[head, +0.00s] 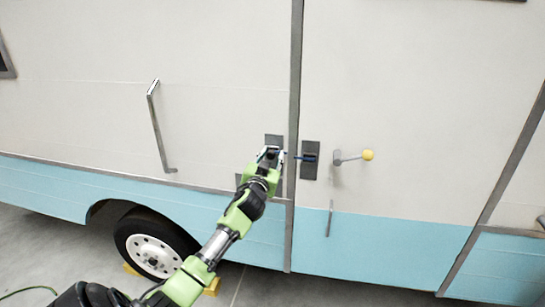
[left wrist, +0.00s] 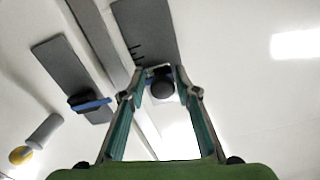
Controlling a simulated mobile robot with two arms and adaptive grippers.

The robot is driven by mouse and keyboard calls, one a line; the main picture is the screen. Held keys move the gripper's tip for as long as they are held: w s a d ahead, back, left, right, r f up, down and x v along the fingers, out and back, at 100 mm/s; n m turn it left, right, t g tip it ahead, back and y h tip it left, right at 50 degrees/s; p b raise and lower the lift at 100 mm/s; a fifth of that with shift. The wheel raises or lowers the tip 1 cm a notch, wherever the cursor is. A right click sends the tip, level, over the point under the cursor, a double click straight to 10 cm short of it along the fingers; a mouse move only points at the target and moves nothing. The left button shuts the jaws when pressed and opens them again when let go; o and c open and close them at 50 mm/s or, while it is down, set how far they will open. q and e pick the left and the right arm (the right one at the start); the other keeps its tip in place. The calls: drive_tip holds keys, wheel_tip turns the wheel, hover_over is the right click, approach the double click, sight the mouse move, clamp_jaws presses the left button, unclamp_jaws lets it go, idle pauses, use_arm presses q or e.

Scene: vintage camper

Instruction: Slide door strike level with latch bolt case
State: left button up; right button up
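The latch bolt case (head: 310,172) is a dark plate on the door, right of the vertical trim, with a blue-and-black bolt (head: 308,158). The case also shows in the left wrist view (left wrist: 61,62), with the bolt (left wrist: 90,103) across its lower part. Left of the trim, the strike's dark plate (head: 274,139) is mostly behind my gripper; the left wrist view shows this plate (left wrist: 146,28) with tick marks and a dark strike block with a round black knob (left wrist: 162,88). My left gripper (head: 270,153) has its fingertips either side of the knob, with narrow gaps showing. My right gripper is out of view.
A lever with a yellow ball (head: 368,155) sticks out right of the bolt case. A long grab handle (head: 158,128) stands left of my arm, and a thin handle (head: 330,218) hangs below the case. A wheel (head: 152,250) is at lower left.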

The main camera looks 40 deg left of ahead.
use_arm(q)
drive_tip(key=shift+o, duration=0.4)
drive_tip(key=shift+s+a+r, duration=0.1)
drive_tip(key=shift+a+r, duration=0.15)
drive_tip(key=shift+r, duration=0.05)
drive_tip(key=shift+s+d+f, duration=0.1)
drive_tip(key=shift+s+d, duration=0.25)
drive_tip(key=shift+s, duration=0.05)
drive_tip(key=v, duration=1.1)
drive_tip(key=shift+a, duration=0.15)
